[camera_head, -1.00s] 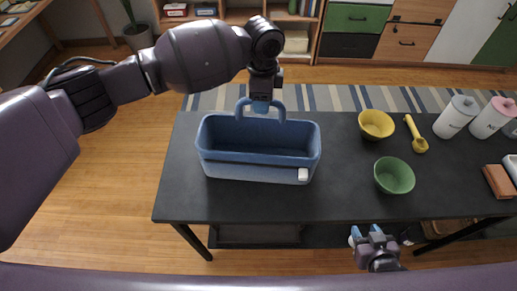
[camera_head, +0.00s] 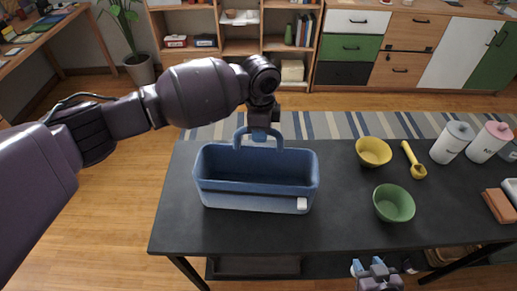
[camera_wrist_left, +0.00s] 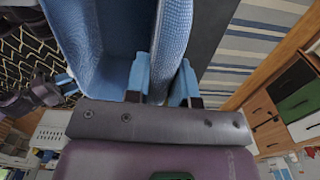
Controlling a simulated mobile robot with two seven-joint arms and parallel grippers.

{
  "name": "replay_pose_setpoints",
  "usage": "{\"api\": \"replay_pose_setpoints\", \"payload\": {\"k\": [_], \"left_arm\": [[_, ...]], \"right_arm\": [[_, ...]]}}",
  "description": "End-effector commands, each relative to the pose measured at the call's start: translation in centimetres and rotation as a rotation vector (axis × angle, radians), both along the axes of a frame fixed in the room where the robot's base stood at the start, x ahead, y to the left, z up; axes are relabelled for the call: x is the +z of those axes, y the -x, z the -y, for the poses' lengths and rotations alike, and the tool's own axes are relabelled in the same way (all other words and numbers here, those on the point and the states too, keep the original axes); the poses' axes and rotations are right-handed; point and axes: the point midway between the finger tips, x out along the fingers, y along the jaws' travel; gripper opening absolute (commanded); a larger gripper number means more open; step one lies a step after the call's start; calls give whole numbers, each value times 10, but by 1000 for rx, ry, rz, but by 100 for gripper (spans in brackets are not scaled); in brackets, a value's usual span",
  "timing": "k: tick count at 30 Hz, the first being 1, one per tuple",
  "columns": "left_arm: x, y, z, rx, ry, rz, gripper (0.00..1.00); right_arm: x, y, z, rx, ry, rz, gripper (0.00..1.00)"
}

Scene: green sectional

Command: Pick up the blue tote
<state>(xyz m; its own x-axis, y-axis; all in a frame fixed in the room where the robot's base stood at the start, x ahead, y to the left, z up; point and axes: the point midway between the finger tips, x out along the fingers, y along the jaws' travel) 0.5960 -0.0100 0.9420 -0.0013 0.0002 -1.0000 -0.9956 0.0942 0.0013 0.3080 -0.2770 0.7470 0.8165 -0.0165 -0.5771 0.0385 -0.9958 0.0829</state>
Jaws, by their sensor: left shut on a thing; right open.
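The blue tote (camera_head: 255,199) is an open, oblong bin with a raised handle along its far side and a small white tag on its front. It is upright over the left part of the dark table (camera_head: 340,228); I cannot tell whether its base touches the top. My left gripper (camera_head: 259,136) comes down from above and is shut on the tote's handle. In the left wrist view, the blue fingers (camera_wrist_left: 163,78) sit on both sides of the handle (camera_wrist_left: 171,40). My right gripper (camera_head: 371,266) is open and empty, low at the table's front edge.
A yellow bowl (camera_head: 373,152), green bowl (camera_head: 394,203), yellow scoop (camera_head: 413,160), white canisters (camera_head: 452,142) and a brown block (camera_head: 499,205) stand on the table's right. Shelves (camera_head: 240,35) and a plant (camera_head: 135,45) are behind. The table's middle, right of the tote, is clear.

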Motion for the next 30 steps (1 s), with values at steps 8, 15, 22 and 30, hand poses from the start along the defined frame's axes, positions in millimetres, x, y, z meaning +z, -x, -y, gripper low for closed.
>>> {"api": "replay_pose_setpoints", "payload": {"k": [8,15,22,30], "left_arm": [[45,-1,0,0,2,6,0],[108,-1,0,-1,3,7,0],[160,-1,0,0,1,5,0],[193,0,0,0,1,2,0]], "right_arm": [[11,-6,-1,2,0,17,43],[25,-15,-2,5,-1,42,43],[33,-17,-2,6,-1,50,43],[32,-12,-1,3,0,40,43]]}}
